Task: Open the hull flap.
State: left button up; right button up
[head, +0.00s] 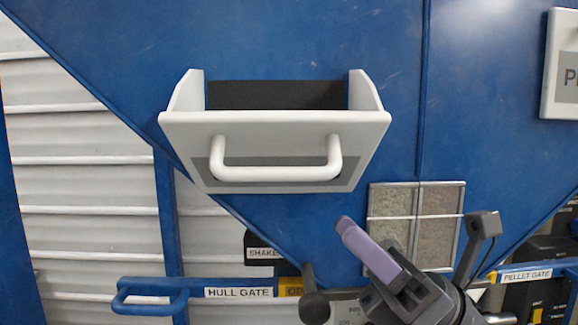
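The flap (275,130) that I take for the hull flap is a white, box-like front with side cheeks on the blue hopper wall. It is tilted outward at the top, and a dark opening shows behind it. My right gripper (347,226) is below and right of the flap, apart from the handle, with purple fingers pointing up and left. The fingers overlap from this side, so I cannot tell their gap; nothing shows held. My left gripper is not in view.
A blue handle (150,298) labelled HULL GATE is at lower left. A windowed panel (440,200) is behind my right gripper. A second white flap (562,65), its label cut off, is at upper right. A PELLET GATE label (525,275) is at lower right.

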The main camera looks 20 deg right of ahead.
aim_at(288, 171)
jog(key=p+x, duration=0.5)
jog(key=x, duration=0.3)
jog(key=shift+d+r, duration=0.15)
jog(key=shift+r, duration=0.1)
jog(key=shift+w+a+r, duration=0.1)
jog(key=shift+a+r, duration=0.1)
jog(key=shift+a, duration=0.15)
jog(key=shift+f, duration=0.1)
jog(key=shift+t, duration=0.3)
grip_shut()
